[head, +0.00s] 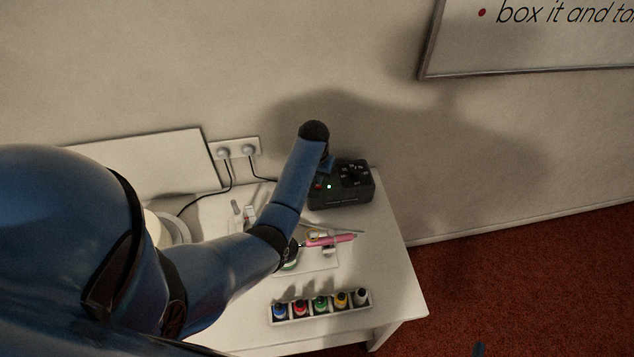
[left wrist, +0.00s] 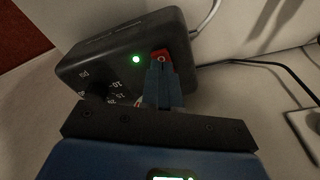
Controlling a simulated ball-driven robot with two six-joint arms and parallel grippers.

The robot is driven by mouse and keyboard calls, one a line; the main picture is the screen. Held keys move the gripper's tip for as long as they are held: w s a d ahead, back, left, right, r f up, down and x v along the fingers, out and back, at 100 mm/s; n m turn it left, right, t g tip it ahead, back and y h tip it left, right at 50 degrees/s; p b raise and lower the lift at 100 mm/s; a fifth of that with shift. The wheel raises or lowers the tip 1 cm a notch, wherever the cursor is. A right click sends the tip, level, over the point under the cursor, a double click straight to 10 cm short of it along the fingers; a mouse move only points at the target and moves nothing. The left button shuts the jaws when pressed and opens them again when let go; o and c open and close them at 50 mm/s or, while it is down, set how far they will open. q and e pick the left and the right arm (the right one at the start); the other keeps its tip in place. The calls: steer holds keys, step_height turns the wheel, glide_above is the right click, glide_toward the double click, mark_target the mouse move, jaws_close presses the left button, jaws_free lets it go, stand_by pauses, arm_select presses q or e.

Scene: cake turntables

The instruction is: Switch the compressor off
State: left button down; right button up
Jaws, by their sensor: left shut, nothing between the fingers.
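The compressor (head: 354,190) is a black box on the white table against the wall; it also shows in the left wrist view (left wrist: 105,48). A green light (left wrist: 136,59) glows on its face. A red switch (left wrist: 160,52) sits near one corner of that face. My left gripper (left wrist: 162,66) is shut and empty, its fingertips at the red switch and partly covering it. Whether they touch it I cannot tell. In the head view my left gripper (head: 326,166) is at the compressor's left side, mostly hidden by my wrist. My right gripper is out of view.
A pink airbrush (head: 340,239) lies on the table below my left forearm. A white rack (head: 320,307) of several colour bottles stands near the front edge. Cables run from a wall socket (head: 238,149). A whiteboard (head: 540,40) hangs at right.

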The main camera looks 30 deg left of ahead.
arm_select(q)
steer(key=shift+f+b, duration=0.65)
steer(key=shift+f, duration=0.25)
stand_by(0.8)
steer(key=shift+r, duration=0.15)
step_height(320, 180, up, 7)
steer(key=p, duration=0.6)
steer(key=shift+p, duration=0.4)
steer(key=shift+w, duration=0.1)
